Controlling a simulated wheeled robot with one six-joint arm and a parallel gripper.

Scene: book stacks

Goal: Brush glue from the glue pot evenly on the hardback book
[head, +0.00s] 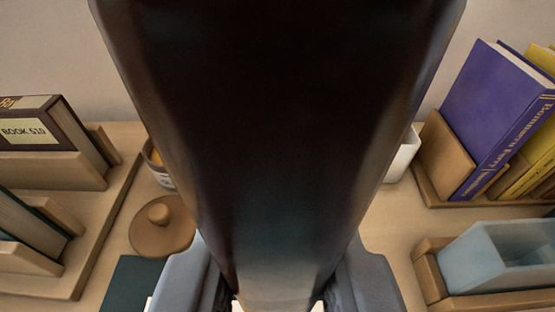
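A large dark tapering object, apparently the brush handle (280,120), fills the middle of the view and hides much behind it. Its lower end turns pale between the two grey fingers of my gripper (278,290), which close on it from both sides. The brush tip is not clearly visible. A round pot with an orange top and a label, likely the glue pot (158,170), shows partly behind the handle's left edge. A dark green flat thing, perhaps the hardback book (127,284), lies at the lower left, partly hidden by the left finger.
A round wooden lid with a knob (150,236) lies left of the handle. A wooden rack (60,172) at left holds books. A white container (403,157) is half hidden right. A wooden stand (440,150) at right holds purple and yellow books; a pale blue box (470,262) sits in front.

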